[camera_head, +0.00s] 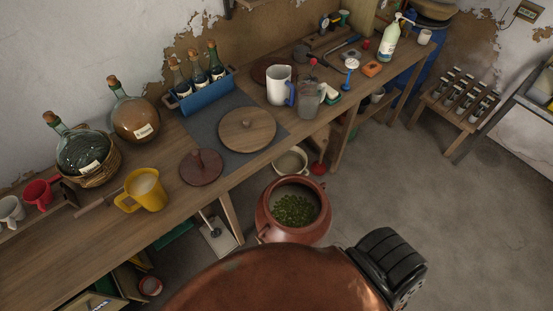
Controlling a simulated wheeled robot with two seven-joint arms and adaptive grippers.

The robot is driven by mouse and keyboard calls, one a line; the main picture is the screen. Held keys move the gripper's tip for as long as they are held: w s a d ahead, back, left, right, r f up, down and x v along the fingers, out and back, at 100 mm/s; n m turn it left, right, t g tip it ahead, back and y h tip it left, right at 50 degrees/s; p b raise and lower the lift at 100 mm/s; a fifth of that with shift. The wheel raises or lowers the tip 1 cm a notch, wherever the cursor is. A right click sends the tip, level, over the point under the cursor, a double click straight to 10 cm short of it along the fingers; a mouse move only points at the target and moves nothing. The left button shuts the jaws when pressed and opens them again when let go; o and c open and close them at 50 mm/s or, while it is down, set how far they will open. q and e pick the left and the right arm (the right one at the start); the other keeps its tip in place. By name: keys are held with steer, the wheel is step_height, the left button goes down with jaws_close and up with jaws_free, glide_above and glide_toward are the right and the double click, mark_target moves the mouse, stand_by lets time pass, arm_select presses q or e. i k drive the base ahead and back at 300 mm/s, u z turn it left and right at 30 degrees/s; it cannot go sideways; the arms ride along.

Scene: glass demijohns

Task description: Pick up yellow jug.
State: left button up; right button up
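The yellow jug (148,195) stands upright near the front edge of the wooden workbench (75,248), at the left of the head view. Its open top faces up and its inside looks pale. Its handle points to the left and towards the front. Nothing touches or holds it. Neither of my grippers shows in this view.
A wicker-based demijohn (88,155) and an amber demijohn (135,117) stand behind the jug. A terracotta pot (293,230) stands before the bench.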

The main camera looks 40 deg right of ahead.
mark_target(143, 185)
steer(key=z, duration=0.8)
steer(key=k, duration=0.45)
steer(key=u, duration=0.95)
